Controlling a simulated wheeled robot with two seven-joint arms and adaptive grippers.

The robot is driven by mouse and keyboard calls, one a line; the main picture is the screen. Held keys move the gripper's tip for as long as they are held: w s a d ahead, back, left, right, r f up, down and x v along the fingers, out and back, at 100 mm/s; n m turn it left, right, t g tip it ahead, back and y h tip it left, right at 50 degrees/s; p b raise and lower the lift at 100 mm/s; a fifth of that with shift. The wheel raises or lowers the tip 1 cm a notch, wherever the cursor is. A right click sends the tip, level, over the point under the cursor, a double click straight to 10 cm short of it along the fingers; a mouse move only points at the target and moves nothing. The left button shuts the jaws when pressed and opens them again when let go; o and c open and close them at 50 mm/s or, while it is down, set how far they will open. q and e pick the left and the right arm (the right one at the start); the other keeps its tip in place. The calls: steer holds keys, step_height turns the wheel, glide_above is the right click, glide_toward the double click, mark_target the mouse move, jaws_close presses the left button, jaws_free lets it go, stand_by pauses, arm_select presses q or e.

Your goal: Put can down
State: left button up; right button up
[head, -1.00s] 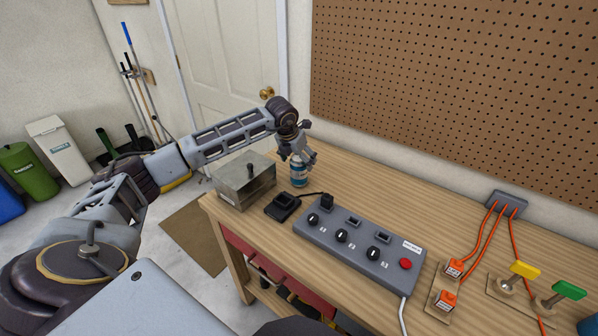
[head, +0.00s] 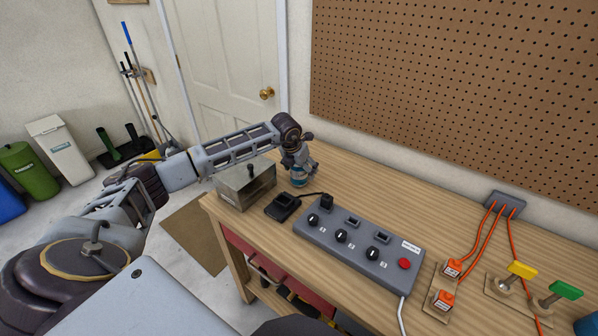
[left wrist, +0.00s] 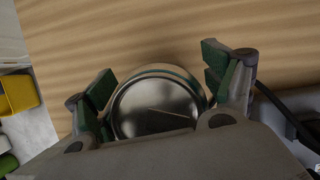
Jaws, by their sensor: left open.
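A blue and silver can (head: 298,177) stands upright on the wooden workbench (head: 370,195), near its back left part, to the right of a metal box. My left gripper (head: 300,168) is right above the can, its fingers down around the can's upper part. In the left wrist view the can's round metal top (left wrist: 157,104) lies between the two green-padded fingers (left wrist: 158,90). The fingers are spread, with a gap visible on the left side. The can's lower part is hidden in the wrist view. My right gripper is not in view.
A metal box (head: 243,184) with a handle and a small black device (head: 282,206) stand close to the can. A grey control box (head: 358,243) lies in front. Orange-cabled switches (head: 452,268) are at the right. The bench behind the can is clear.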

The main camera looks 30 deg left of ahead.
arm_select(q)
steer(key=shift+c, duration=0.5)
steer(key=shift+r, duration=0.1)
steer(key=c, duration=1.4)
steer(key=shift+r+b, duration=0.45)
steer(key=shift+r, duration=4.55)
